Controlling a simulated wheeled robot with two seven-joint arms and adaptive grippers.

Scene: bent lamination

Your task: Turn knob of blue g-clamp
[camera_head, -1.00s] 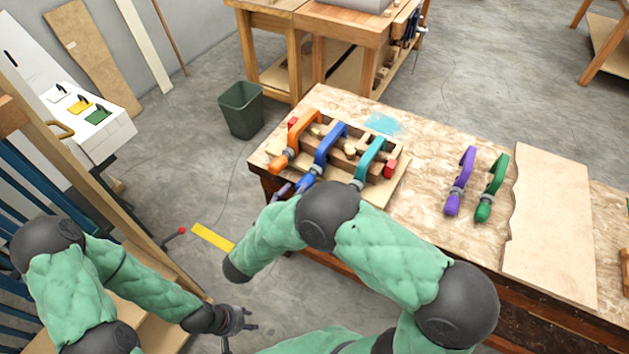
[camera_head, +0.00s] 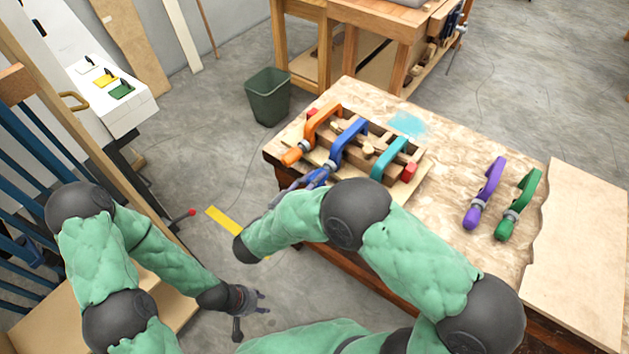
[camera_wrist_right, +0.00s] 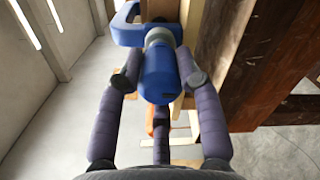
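The blue g-clamp (camera_head: 352,138) is fixed on the wooden lamination form (camera_head: 378,150), between an orange clamp (camera_head: 321,118) and a teal clamp (camera_head: 390,157). Its blue knob (camera_wrist_right: 160,75) points toward my right wrist camera. In the head view, my right gripper (camera_head: 299,185) is at the knob, partly hidden by my arm. My left gripper (camera_head: 262,303) is open and empty, low over the floor, away from the table.
A purple clamp (camera_head: 485,194) and a green clamp (camera_head: 519,205) lie on the table (camera_head: 450,150) to the right, beside a pale board (camera_head: 590,240). A green bin (camera_head: 268,96) stands on the floor behind. Another workbench (camera_head: 345,28) is at the back.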

